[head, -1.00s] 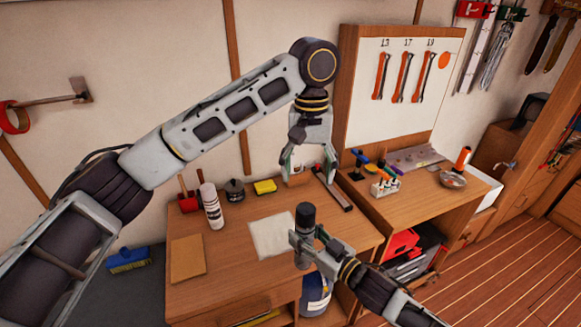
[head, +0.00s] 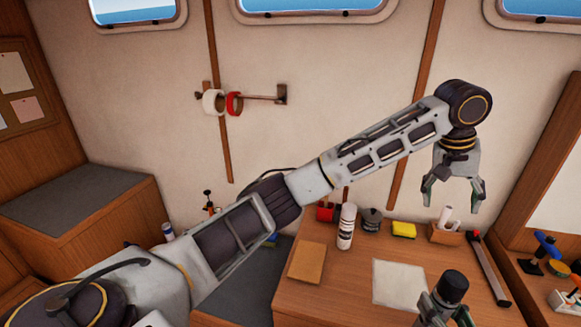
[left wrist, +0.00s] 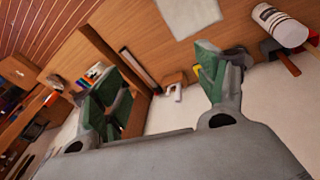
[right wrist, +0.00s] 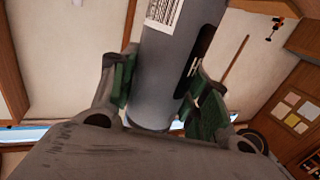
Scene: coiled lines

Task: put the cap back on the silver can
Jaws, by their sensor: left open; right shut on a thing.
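My right gripper (right wrist: 160,95) is shut around the grey-silver can (right wrist: 172,65), whose barcode and dark printed label show in the right wrist view. In the head view the can's black top (head: 452,288) stands upright above my right gripper (head: 445,312) at the bottom edge. This black cylinder looks like the cap sitting on the can; how firmly it is seated I cannot tell. My left gripper (head: 455,197) is open and empty, raised above the back right of the bench. Its spread fingers also show in the left wrist view (left wrist: 160,85).
The wooden bench (head: 340,290) holds a white can (head: 346,227), a dark pot (head: 371,220), a yellow sponge (head: 403,230), a small wooden box (head: 446,234) and a long dark tool (head: 489,267). A pale sheet (head: 399,283) and a brown pad (head: 307,263) lie flat.

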